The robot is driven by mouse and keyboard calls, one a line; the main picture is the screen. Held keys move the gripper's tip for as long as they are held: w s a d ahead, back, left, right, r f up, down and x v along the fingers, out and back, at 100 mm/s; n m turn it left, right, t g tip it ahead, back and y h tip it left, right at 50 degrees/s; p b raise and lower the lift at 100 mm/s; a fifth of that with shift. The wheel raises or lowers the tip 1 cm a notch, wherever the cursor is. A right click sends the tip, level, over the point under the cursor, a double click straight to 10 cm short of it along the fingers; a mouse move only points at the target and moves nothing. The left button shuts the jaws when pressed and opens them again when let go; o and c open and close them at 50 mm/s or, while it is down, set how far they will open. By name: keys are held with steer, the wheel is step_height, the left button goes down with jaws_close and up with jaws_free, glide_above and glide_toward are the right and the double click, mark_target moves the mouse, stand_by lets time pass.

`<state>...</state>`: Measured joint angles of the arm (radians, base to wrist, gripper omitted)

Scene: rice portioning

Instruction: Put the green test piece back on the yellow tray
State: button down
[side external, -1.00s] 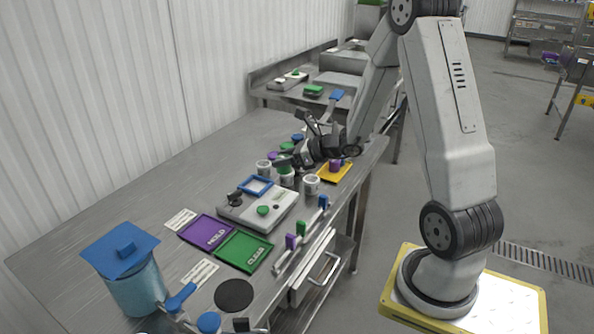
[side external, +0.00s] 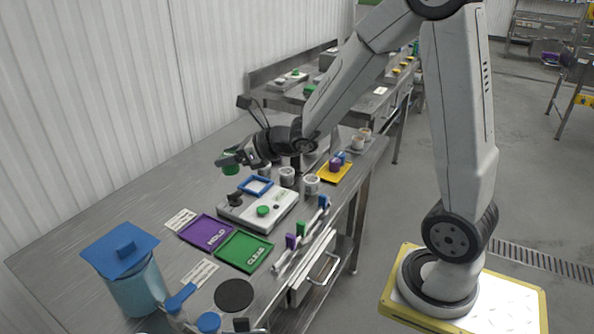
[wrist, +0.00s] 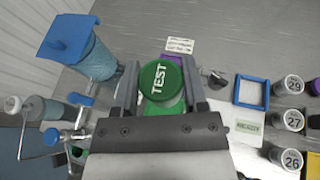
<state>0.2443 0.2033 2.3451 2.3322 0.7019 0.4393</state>
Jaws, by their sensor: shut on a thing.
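The green test piece (wrist: 161,80), a round disc marked TEST, is held between the two fingers of my gripper (wrist: 160,92) in the wrist view. In the side view, my gripper (side external: 233,158) is over the far left part of the bench, with the green piece (side external: 230,170) at its tips, apparently above the surface. The yellow tray (side external: 326,178) lies near the bench's right edge, well to the right of my gripper. A purple piece and a blue piece (side external: 340,156) sit on it.
Several white cups (side external: 311,184) stand between my gripper and the yellow tray. A grey device (side external: 240,211), a blue frame (side external: 255,185), a purple HOLD tray (side external: 207,232) and a green CLEAR tray (side external: 243,250) lie nearer. A blue-lidded container (side external: 134,285) stands front left.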

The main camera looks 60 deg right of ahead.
steer(key=shift+a+r, duration=0.3)
steer(key=shift+a, duration=0.4)
steer(key=shift+a+r, duration=0.3)
steer(key=shift+a, duration=0.4)
steer(key=shift+d, duration=0.15)
steer(key=s+d+f+m+h, duration=0.2)
steer(key=d, duration=0.7)
steer(key=s+d+f+m+h, duration=0.3)
steer(key=d, duration=0.6)
steer(key=s+d+f+m+h, duration=0.2)
steer(key=s+d, duration=0.4)
steer(key=d, duration=0.1)
steer(key=s+d+f+m+g+h, duration=0.1)
steer(key=s+d+f+m+h, duration=0.1)
steer(key=s+d, duration=0.4)
steer(key=shift+s+d+h, duration=0.15)
steer(key=shift+d+h, duration=0.45)
steer(key=shift+d, duration=0.2)
